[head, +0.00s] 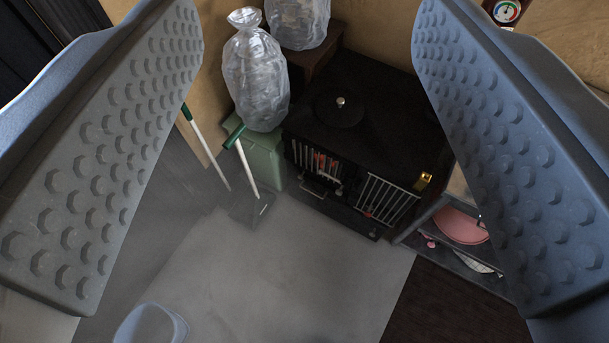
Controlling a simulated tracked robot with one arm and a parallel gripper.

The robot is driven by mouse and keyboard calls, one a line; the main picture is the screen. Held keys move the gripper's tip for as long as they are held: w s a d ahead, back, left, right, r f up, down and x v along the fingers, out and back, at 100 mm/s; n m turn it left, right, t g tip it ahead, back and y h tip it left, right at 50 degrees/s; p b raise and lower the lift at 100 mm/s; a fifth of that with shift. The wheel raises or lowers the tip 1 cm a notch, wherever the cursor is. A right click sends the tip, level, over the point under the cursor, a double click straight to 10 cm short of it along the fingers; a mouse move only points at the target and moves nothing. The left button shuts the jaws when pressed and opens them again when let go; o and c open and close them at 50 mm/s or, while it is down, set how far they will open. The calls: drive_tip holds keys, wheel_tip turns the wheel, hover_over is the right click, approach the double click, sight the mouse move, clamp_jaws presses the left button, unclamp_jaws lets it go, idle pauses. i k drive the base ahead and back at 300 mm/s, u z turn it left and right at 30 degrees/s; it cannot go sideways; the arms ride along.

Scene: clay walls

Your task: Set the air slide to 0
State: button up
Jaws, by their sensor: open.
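A black stove (365,107) stands against the clay wall in the upper middle of the head view. Its front has two barred panels, with orange-red showing behind the left one. A small red spot shows low on the front near the right bars, and a brass-coloured piece (424,180) sits at the right corner. I cannot tell which part is the air slide. My gripper (308,30) is open and empty, its two grey studded fingers wide apart on either side of the view. The stove shows between them, farther away.
A clear bag (256,80) sits on a green bin (262,150) left of the stove. A green-handled tool (247,168) leans there. A shelf with a pink plate (460,226) stands right. A translucent tub (150,326) is at bottom left. The pale floor (280,275) before the stove is clear.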

sight(301, 176)
drive_tip(key=z, duration=1.15)
drive_tip(key=i, duration=0.4)
drive_tip(key=u, duration=1.5)
drive_tip(key=k, duration=0.35)
drive_tip(key=u, duration=0.1)
drive_tip(key=i, duration=0.35)
drive_tip(key=z, duration=0.25)
